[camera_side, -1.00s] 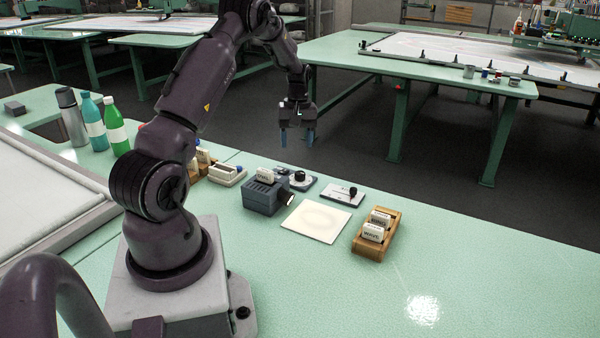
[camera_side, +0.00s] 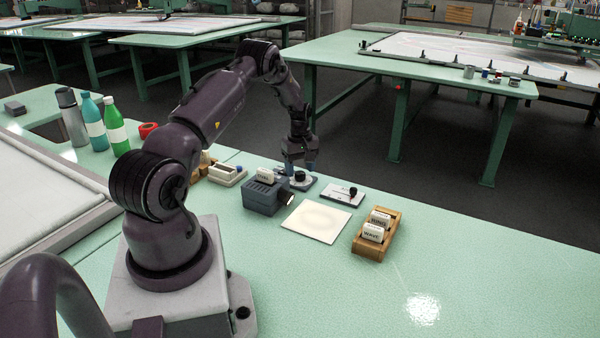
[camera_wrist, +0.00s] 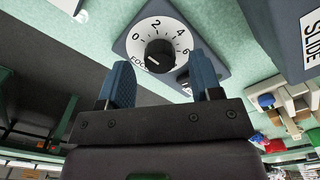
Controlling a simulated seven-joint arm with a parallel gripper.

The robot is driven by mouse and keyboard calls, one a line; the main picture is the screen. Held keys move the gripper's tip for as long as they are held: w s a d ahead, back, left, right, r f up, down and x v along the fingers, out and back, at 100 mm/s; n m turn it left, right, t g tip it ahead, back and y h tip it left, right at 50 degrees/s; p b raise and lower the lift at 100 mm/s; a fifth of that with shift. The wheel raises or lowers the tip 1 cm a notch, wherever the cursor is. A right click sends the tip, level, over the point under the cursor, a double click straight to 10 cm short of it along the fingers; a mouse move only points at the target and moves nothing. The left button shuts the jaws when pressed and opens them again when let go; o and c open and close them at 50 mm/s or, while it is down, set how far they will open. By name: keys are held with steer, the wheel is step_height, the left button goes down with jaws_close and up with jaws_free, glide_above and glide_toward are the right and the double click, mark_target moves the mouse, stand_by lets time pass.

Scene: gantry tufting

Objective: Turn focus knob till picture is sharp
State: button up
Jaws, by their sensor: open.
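The black focus knob (camera_wrist: 158,55) sits on a white dial numbered 0, 2, 4, 6, on a grey plate; it also shows in the side view (camera_side: 300,176). My gripper (camera_wrist: 160,62) is open, its blue fingers apart on either side of the knob in the wrist view. In the side view my gripper (camera_side: 300,168) is low at the knob. I cannot tell whether a finger touches it. The grey projector (camera_side: 264,194) has a white slide on top and its lens faces right. The pale screen card (camera_side: 317,222) lies flat with only a faint, blurred oval on it.
A wooden rack (camera_side: 367,247) holds labelled slides. A pale tray (camera_side: 227,176) is left of the projector. Bottles (camera_side: 116,127) stand at the back left. The table's right front is clear.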

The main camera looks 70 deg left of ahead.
steer(key=shift+f, duration=0.95)
steer(key=shift+c, duration=0.2)
steer(key=c, duration=0.9)
steer(key=shift+m, duration=0.3)
steer(key=m, duration=0.3)
steer(key=shift+m, duration=2.3)
